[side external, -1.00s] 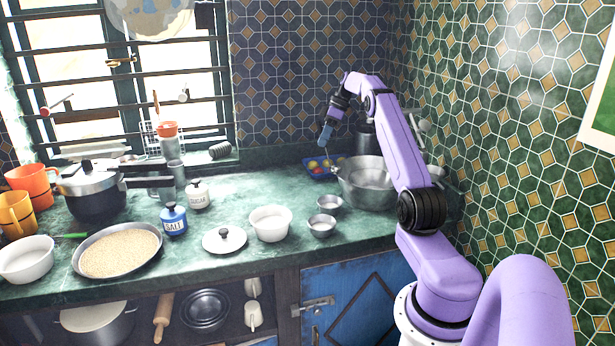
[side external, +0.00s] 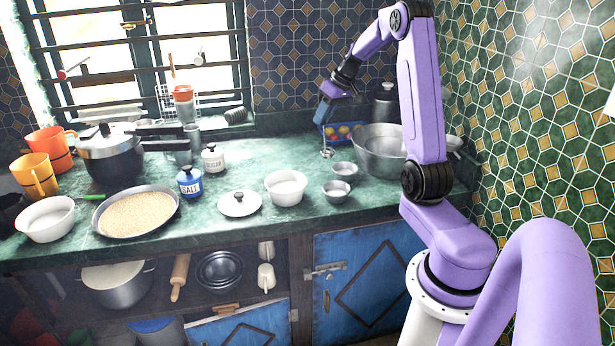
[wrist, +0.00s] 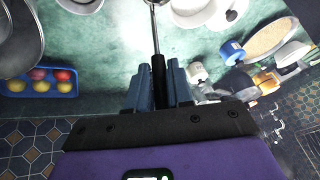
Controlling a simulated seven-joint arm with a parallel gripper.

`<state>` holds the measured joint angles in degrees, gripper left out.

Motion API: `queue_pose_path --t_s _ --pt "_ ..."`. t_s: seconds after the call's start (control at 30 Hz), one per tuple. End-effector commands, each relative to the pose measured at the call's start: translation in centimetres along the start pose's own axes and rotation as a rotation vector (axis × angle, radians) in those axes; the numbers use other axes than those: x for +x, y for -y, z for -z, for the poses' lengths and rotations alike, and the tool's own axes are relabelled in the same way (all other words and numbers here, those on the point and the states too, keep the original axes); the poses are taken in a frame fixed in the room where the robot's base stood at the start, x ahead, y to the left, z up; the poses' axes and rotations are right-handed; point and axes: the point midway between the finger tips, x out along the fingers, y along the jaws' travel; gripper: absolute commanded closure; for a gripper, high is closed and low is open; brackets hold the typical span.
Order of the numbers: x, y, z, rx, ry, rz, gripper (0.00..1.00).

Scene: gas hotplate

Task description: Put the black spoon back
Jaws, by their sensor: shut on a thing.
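My gripper (side external: 322,116) is shut on the black-handled spoon (side external: 326,152), which hangs down below it with a silvery head over the counter, left of the big metal pot. In the wrist view, the fingers of my gripper (wrist: 160,80) close on the spoon's black handle (wrist: 158,70). Its thin metal shaft runs up to the top edge of the picture, where its head is mostly cut off. I cannot tell whether the head touches the counter.
A metal pot (side external: 378,160), a blue tray of fruit (wrist: 38,87) and two small steel bowls (side external: 336,190) are close by. A white bowl (side external: 286,190), lid (side external: 240,207) and salt jar (side external: 189,184) stand left. A wire rack (side external: 164,100) is by the window.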

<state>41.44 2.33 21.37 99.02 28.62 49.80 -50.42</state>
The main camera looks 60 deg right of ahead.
Motion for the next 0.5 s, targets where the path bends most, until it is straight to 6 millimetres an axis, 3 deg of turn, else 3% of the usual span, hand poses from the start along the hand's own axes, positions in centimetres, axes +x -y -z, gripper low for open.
queue_pose_path --t_s 0.27,0.5 --pt "0.4 1.1 -0.9 0.052 -0.011 -0.024 1.00" --pt "2.9 -0.9 1.4 0.054 -0.010 -0.024 1.00"
